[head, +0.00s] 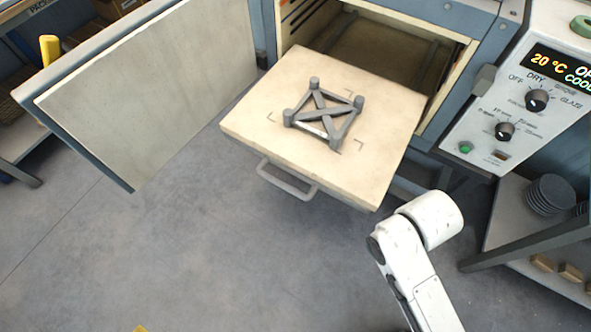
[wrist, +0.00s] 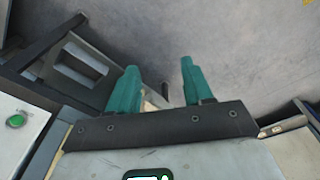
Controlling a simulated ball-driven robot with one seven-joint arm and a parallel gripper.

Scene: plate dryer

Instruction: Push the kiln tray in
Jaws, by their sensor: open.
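The kiln tray (head: 245,125), a thick cream slab, sticks well out of the open kiln (head: 470,75) in the head view. A grey bar handle (head: 287,182) is on its front edge. A grey metal rack with crossed bars and short posts (head: 325,128) stands on the tray inside corner marks. My gripper (wrist: 160,68) shows in the wrist view, with two teal fingers apart and nothing between them. It is outside the head view, where only my white arm shows at lower right, in front of the tray and to its right. I see no contact between gripper and tray.
The kiln door (head: 150,75) stands open at left. The control panel (head: 540,95) is at right and reads 20 °C. A shelf (head: 510,215) with stacked grey discs (head: 550,195) stands below it. Bare grey floor (head: 200,250) lies in front of the tray.

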